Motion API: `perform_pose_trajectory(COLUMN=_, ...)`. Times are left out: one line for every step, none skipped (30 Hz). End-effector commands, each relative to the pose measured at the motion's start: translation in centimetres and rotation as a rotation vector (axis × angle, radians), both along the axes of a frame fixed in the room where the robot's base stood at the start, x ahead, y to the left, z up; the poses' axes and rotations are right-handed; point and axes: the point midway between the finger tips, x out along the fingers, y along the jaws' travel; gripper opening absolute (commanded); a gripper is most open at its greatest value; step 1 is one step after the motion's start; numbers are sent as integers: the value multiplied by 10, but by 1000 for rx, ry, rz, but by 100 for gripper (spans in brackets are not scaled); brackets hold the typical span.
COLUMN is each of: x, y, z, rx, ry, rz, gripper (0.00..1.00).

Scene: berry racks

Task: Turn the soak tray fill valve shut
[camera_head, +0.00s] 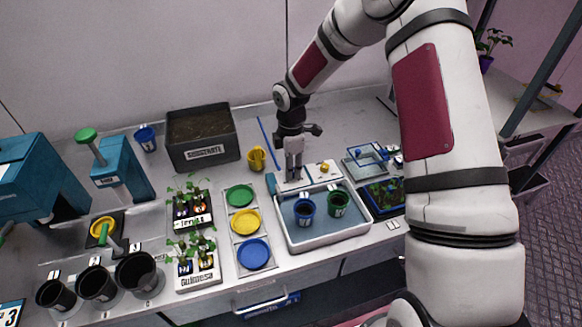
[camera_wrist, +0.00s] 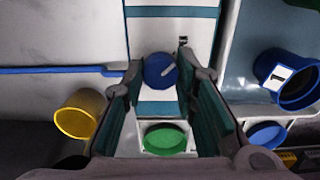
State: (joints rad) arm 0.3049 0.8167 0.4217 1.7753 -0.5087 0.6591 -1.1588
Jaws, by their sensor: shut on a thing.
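The fill valve's round blue knob (camera_wrist: 159,71) has a pale bar pointing up and right in the wrist view. It sits between my fingertips, and my gripper (camera_wrist: 163,76) is shut on it. In the head view, my gripper (camera_head: 293,176) points down at the back left edge of the soak tray (camera_head: 284,236) and hides the knob. A blue pipe (camera_wrist: 55,70) runs in from the left in the wrist view. The tray holds a blue pot (camera_head: 304,211) and a dark green pot (camera_head: 339,203).
A yellow mug (camera_head: 257,158) stands close behind and left of my gripper. Green (camera_head: 240,195), yellow (camera_head: 246,221) and blue (camera_head: 253,253) discs lie left of the tray. A substrate box (camera_head: 204,157) stands at the back. A blue-framed plant tray (camera_head: 374,207) is to the right.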

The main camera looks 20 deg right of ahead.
Motion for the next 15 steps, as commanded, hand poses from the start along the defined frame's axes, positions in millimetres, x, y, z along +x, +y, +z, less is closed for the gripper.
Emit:
perform_pose_trajectory(x=0, y=0, z=0, rx=0, ry=1, rz=-6, gripper=0)
perform_pose_trajectory(x=0, y=0, z=0, rx=-1, ry=1, rz=-11, gripper=0)
perform_pose_trajectory(x=0, y=0, z=0, rx=-1, ry=1, rz=-19, gripper=0)
perform_pose_trajectory(x=0, y=0, z=0, rx=-1, ry=1, rz=-27, gripper=0)
perform_pose_trajectory(x=0, y=0, z=0, rx=-1, ry=1, rz=-38, gripper=0)
perform_pose_trajectory(x=0, y=0, z=0, rx=0, ry=1, rz=-55, gripper=0)
perform_pose_trajectory(x=0, y=0, z=0, rx=0, ry=1, rz=-68, gripper=0)
perform_pose_trajectory(x=0, y=0, z=0, rx=0, ry=0, rz=-84, gripper=0)
perform_pose_trajectory(x=0, y=0, z=0, rx=-1, ry=0, rz=-108, gripper=0)
perform_pose_trajectory(x=0, y=0, z=0, rx=-2, ry=0, rz=-128, gripper=0)
perform_pose_trajectory(x=0, y=0, z=0, rx=-1, ry=0, rz=-150, gripper=0)
perform_pose_trajectory(x=0, y=0, z=0, rx=-1, ry=1, rz=-180, gripper=0)
perform_pose_trajectory(x=0, y=0, z=0, rx=-2, ry=1, rz=-203, gripper=0)
perform_pose_trajectory(x=0, y=0, z=0, rx=-2, ry=1, rz=-230, gripper=0)
perform_pose_trajectory(x=0, y=0, z=0, rx=-2, ry=1, rz=-267, gripper=0)
